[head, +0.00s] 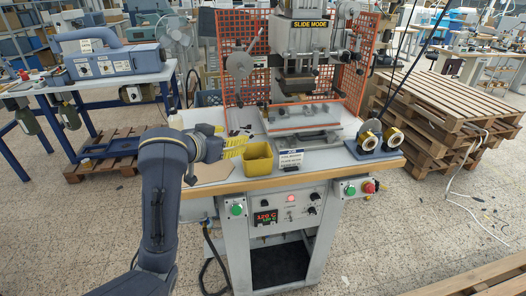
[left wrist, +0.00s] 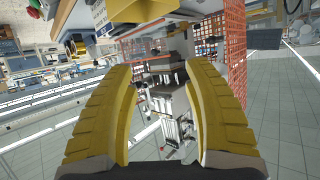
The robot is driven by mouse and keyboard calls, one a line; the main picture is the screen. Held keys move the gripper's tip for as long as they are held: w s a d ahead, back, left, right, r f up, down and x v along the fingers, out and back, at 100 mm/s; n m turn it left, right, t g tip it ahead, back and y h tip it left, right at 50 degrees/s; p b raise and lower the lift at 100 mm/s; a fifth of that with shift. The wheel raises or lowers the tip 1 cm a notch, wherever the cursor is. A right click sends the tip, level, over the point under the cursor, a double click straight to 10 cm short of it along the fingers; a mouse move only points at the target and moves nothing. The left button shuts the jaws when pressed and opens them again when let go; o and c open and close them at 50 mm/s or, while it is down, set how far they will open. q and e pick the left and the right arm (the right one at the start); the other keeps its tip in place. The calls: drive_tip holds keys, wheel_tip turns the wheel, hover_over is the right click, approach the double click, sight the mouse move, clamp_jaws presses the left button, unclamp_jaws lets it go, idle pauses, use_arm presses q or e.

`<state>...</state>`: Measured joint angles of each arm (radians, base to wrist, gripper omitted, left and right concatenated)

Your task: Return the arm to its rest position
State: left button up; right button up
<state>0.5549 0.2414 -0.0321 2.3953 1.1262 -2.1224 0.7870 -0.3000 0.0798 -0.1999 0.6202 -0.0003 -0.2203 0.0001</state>
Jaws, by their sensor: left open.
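My left arm rises from the bottom left of the head view. Part of the press shows past the fingers in the left wrist view (left wrist: 170,95). My right gripper is not in view.
An orange mesh guard (head: 240,35) surrounds the press. A brown pad (head: 212,173) lies by the left edge. Wooden pallets (head: 440,105) are stacked at right; a blue table (head: 100,85) stands at left.

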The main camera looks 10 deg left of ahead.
use_arm(q)
drive_tip(key=s+a+f+g+y, duration=0.15)
drive_tip(key=s+f, duration=0.35)
drive_tip(key=f, duration=0.6)
drive_tip(key=s+a+f+g+y, duration=0.1)
drive_tip(key=s+a+f+y, duration=0.3)
drive_tip(key=f, duration=0.8)
drive_tip(key=s+a+f+m+g+y, duration=0.1)
drive_tip(key=s+f+m+g, duration=0.1)
drive_tip(key=s+f, duration=0.7)
drive_tip(key=s+a+f+m+g+y, duration=0.15)
drive_tip(key=s+f, duration=0.35)
drive_tip(key=s, duration=0.9)
drive_tip(key=s+d+f+g+h, duration=0.1)
drive_tip(key=d+f+h, duration=0.15)
drive_tip(key=f, duration=1.25)
drive_tip(key=s+d+f+g+h, duration=0.1)
drive_tip(key=d+f+g, duration=0.15)
drive_tip(key=f, duration=1.25)
drive_tip(key=s+f+n+g+h, duration=0.1)
drive_tip(key=s+f+n+g, duration=0.1)
drive_tip(key=s+f, duration=1.9)
drive_tip(key=shift+s+d+f+n, duration=0.2)
drive_tip(key=shift+s+n, duration=0.3)
drive_tip(key=shift+n, duration=0.25)
